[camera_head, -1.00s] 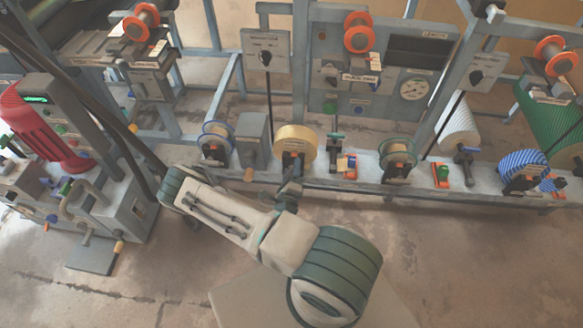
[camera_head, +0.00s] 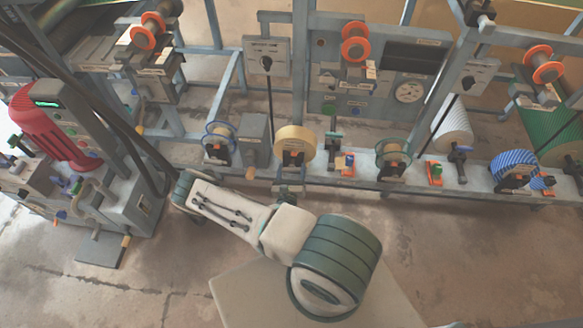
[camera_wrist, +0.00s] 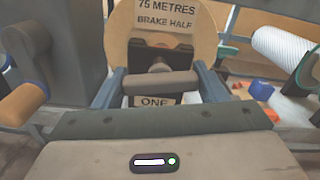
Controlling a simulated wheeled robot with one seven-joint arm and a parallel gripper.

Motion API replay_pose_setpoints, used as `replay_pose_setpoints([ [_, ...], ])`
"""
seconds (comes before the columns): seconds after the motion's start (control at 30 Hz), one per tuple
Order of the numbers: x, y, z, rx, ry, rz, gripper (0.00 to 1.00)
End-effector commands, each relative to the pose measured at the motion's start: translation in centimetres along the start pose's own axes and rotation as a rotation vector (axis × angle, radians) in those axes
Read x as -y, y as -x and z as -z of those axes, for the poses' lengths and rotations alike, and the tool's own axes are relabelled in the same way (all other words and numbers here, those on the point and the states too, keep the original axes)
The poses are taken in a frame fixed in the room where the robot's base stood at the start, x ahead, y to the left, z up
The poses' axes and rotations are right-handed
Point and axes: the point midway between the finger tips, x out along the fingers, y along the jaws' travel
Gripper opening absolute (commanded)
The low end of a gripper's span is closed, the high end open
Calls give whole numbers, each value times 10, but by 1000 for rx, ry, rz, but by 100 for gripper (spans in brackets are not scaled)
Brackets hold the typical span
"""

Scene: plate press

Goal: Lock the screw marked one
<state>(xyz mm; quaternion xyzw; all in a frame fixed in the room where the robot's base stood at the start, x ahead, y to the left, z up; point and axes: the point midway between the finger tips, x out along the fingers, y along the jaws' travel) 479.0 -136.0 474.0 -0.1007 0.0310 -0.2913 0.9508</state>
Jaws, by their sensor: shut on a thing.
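The screw marked one shows in the wrist view as a grey crossbar handle (camera_wrist: 160,83) on a short stem. A label reading ONE (camera_wrist: 155,100) sits just below it. My gripper (camera_wrist: 160,71) is shut on this handle, with one blue-grey finger at each end of the bar. Behind it is a tan spool (camera_wrist: 205,35) labelled 75 METRES BRAKE HALF. In the head view, the same spool (camera_head: 295,136) stands on the bench ledge, and my gripper (camera_head: 288,188) is just below it, partly hidden by my arm.
A blue-rimmed spool (camera_head: 219,138) and a grey box (camera_head: 254,139) stand to the left, with a tan knob (camera_head: 250,173) below the box. A green-rimmed spool (camera_head: 393,152) and a white roll (camera_head: 452,128) stand to the right. A red motor (camera_head: 45,125) is at far left.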

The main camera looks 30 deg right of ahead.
Motion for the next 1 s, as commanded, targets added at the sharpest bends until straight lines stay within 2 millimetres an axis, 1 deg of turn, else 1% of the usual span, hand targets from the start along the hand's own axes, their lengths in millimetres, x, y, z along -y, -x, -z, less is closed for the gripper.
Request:
replay_pose_setpoints([
  [0.2, -1, 1, -1, -1, -130, -2, 43],
  [0.4, -1, 1, 0, -1, -199, -2, 43],
  [0.97, -2, 1, 0, -1, -232, -2, 43],
  [1.0, -2, 0, 0, -1, -232, -3, 71],
])
